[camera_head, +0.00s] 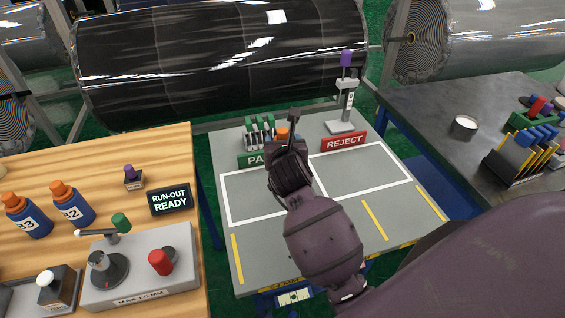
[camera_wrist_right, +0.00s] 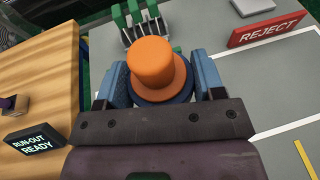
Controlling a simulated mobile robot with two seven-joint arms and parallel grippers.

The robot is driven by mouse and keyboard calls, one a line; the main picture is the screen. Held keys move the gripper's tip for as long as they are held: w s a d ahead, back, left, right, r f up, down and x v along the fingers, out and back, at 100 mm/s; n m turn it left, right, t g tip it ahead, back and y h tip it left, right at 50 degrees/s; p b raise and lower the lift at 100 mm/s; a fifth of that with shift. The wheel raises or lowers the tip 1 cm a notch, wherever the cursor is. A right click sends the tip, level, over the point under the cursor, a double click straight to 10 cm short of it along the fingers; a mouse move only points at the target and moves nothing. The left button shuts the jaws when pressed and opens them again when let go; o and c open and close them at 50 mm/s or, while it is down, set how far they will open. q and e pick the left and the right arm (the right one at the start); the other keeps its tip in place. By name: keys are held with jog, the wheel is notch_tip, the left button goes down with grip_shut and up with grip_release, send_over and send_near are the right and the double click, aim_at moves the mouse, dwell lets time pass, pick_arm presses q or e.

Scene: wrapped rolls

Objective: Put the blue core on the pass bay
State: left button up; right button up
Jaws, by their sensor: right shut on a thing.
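My right gripper (camera_head: 288,150) is over the back of the grey table, in front of the green rack. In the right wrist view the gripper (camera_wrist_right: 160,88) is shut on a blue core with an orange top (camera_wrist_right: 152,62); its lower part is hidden. In the head view only its orange top (camera_head: 282,133) shows past the gripper. The pass bay (camera_head: 225,199) is the left white-outlined area on the grey table, behind my arm in part; its green sign (camera_head: 252,160) is partly covered. I cannot tell whether the core touches the table. My left gripper is not in view.
A red REJECT sign (camera_head: 344,142) and a stand with a purple top (camera_head: 345,85) are at the right bay's back. Two blue bottles with orange tops (camera_head: 72,204) and a control box (camera_head: 140,270) are on the wooden table. The right bay (camera_head: 365,172) looks clear.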

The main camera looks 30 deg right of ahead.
jog(key=shift+f+b, duration=0.45)
jog(key=shift+f, duration=2.55)
jog(key=shift+f, duration=0.15)
jog(key=o, duration=1.1)
jog(key=shift+r, duration=0.2)
jog(key=v, duration=1.2)
